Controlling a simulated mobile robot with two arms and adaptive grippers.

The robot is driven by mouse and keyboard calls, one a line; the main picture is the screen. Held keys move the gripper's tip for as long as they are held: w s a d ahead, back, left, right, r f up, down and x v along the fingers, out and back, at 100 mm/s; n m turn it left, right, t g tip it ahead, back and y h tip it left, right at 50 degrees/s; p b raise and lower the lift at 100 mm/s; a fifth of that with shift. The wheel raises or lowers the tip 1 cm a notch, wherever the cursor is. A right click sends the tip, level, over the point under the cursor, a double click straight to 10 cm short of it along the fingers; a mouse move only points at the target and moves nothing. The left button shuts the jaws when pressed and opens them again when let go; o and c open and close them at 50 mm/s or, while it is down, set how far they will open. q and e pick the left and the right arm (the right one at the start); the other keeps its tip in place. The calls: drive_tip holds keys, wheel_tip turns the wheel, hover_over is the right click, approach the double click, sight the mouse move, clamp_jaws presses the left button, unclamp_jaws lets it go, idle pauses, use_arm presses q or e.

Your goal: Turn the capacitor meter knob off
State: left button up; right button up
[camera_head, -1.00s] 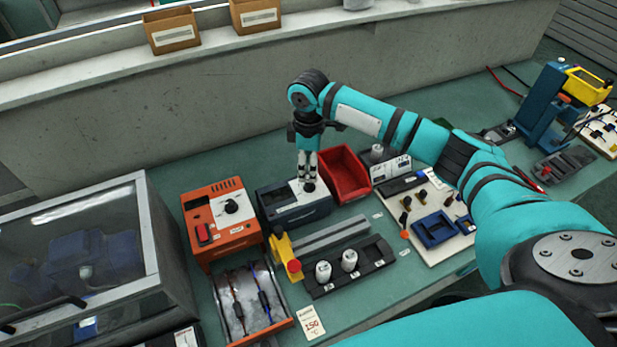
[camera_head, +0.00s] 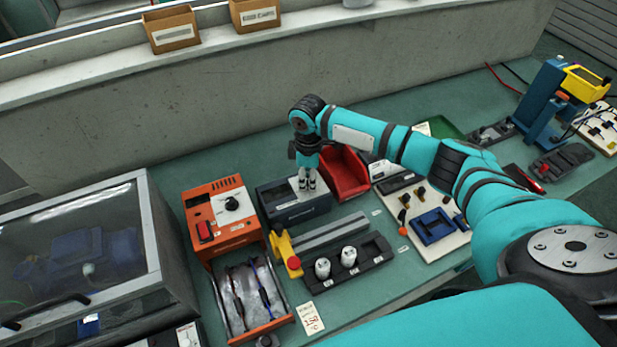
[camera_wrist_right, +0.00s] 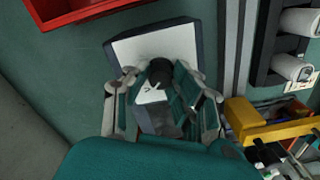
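The capacitor meter (camera_head: 297,214) is a dark grey box with a pale panel, mid-bench between the orange unit and the red bin. Its black round knob (camera_wrist_right: 160,70) with a white mark shows in the right wrist view. My right gripper (camera_head: 307,184) points down over the meter's panel. In the wrist view its two fingers (camera_wrist_right: 164,86) stand apart on either side of the knob; I cannot tell whether they touch it. In the head view the fingertips hide the knob. My left gripper is in neither view.
The orange unit (camera_head: 222,228) stands left of the meter and the red bin (camera_head: 346,172) close behind right. In front are a yellow clamp (camera_head: 283,248) and a black rack (camera_head: 374,256) with white cylinders. A glass-topped case (camera_head: 165,255) fills the left.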

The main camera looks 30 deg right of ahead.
clamp_jaws()
drive_tip(key=shift+r+n+p, duration=0.1)
drive_tip(key=shift+n+p, duration=0.3)
drive_tip(key=shift+n, duration=0.2)
drive_tip(key=shift+n+p, duration=0.5)
drive_tip(key=shift+n, duration=0.6)
drive_tip(key=shift+n+p, duration=0.3)
drive_tip(key=shift+n, duration=2.4)
